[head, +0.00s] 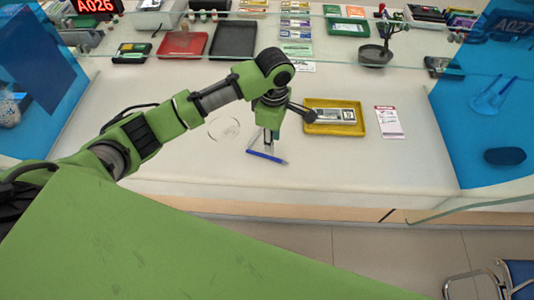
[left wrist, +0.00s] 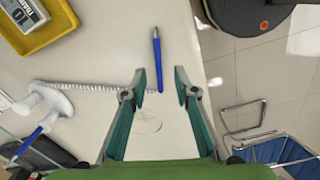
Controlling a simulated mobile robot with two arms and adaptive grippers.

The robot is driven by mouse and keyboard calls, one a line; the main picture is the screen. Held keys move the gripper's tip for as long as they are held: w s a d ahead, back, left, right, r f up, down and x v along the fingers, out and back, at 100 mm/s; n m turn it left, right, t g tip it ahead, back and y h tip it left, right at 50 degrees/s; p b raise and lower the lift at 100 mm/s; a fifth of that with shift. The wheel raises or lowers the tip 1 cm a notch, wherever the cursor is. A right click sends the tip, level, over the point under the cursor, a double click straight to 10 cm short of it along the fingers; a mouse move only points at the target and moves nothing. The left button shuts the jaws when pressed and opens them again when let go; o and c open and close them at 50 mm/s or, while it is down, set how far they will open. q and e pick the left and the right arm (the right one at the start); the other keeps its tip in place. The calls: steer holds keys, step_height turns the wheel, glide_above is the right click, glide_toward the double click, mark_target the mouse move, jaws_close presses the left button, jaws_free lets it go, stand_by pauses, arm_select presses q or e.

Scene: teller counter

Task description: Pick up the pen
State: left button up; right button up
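The blue pen (head: 259,154) lies on the pale counter near its front edge. In the left wrist view the pen (left wrist: 157,60) lies lengthwise, its lower end in the gap between my fingertips. My left gripper (head: 268,145) points down over the pen in the head view. It is open in the left wrist view (left wrist: 160,80), with one finger on each side of the pen and no visible contact. My right gripper is not in view.
A yellow tray (head: 364,130) holding a pack lies to the right, beside a red-and-white slip (head: 389,122). A clear round disc (head: 224,129) lies left of the pen. The left wrist view shows a white stand (left wrist: 45,105) with a coiled cord. A glass panel crosses behind.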

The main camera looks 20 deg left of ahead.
mark_target(273, 158)
arm_select(q)
steer(key=f, duration=0.3)
steer(key=shift+w+f, duration=0.15)
steer(key=shift+w, duration=0.15)
steer(key=shift+d+f+p, duration=0.15)
steer(key=shift+f+p, duration=0.45)
steer(key=shift+f, duration=2)
jaws_close()
